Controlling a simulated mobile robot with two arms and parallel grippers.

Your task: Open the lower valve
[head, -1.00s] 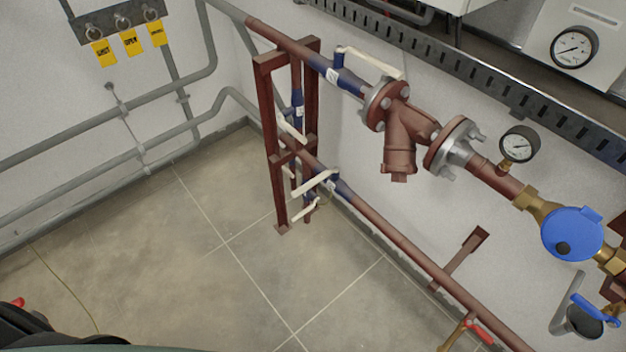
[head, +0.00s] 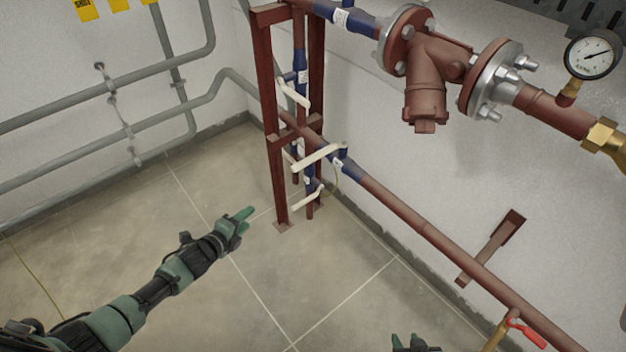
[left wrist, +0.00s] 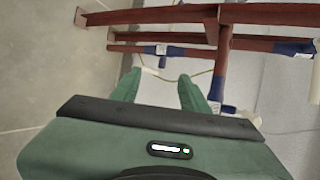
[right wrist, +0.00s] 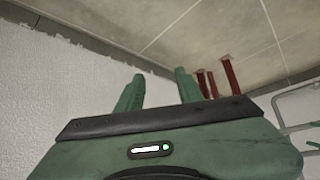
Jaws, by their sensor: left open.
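Three blue-bodied valves with long white lever handles sit by a dark red pipe frame (head: 268,100) in the corner. The lowest lever (head: 307,199) slants near the frame's foot. The middle lever (head: 318,157) lies across the lower pipe, and the upper lever (head: 294,94) slants above it. My left gripper (head: 245,218) is open and empty, left of the lowest lever and apart from it. In the left wrist view, a white lever (left wrist: 148,70) shows just beyond the open fingertips. My right gripper (right wrist: 154,82) is open and empty; its fingertips show at the head view's bottom edge.
The lower red pipe (head: 430,232) runs along the wall, with a bracket (head: 490,248) and a red-handled valve (head: 526,333). Grey pipes (head: 70,141) line the left wall. A flanged strainer (head: 427,85) and gauge (head: 592,54) are above. The tiled floor is clear.

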